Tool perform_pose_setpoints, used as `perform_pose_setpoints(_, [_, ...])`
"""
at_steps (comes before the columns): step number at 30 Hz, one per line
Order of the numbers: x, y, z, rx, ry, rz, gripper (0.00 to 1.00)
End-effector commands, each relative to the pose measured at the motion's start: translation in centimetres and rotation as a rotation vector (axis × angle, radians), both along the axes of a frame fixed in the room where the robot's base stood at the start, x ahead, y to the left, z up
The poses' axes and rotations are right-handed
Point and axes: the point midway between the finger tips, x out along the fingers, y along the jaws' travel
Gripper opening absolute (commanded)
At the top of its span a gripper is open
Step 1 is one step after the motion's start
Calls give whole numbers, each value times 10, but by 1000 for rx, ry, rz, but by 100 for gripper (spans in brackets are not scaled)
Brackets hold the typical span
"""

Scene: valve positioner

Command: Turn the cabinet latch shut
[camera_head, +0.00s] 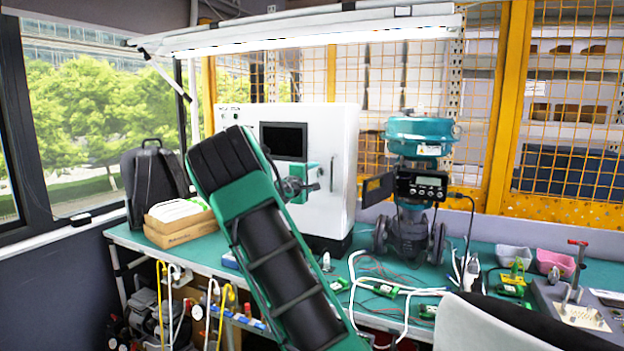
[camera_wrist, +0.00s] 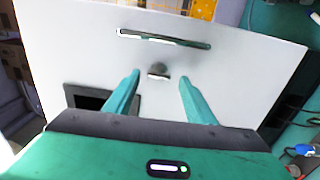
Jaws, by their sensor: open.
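The white cabinet (camera_head: 345,130) stands on the green workbench, with a dark window and a vertical handle (camera_head: 332,175) on its front. In the wrist view the handle (camera_wrist: 165,40) is a long dark bar on the pale door. The small grey latch (camera_wrist: 158,71) lies beside the bar's middle, on the side nearer my gripper. My gripper (camera_wrist: 160,76) is open, and the latch appears between its two teal fingertips. I see no contact, and the remaining gap is hard to judge. In the head view my gripper (camera_head: 317,179) is at the cabinet front; the latch is not clear there.
A teal valve with a positioner (camera_head: 422,186) stands right of the cabinet. White cables and small green boards (camera_head: 385,290) lie on the bench (camera_head: 465,255) in front. Boxes (camera_head: 180,222) and a backpack (camera_head: 155,183) sit at left. A chair back (camera_head: 490,325) is front right.

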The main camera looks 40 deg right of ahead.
Motion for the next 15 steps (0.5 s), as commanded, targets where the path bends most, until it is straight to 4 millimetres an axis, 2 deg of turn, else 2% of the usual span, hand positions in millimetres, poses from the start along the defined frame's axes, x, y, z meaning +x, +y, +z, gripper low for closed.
perform_pose_setpoints(9, [-19,57,-1,3,1,5,50])
perform_pose_setpoints(15, [-28,78,-1,2,1,4,50])
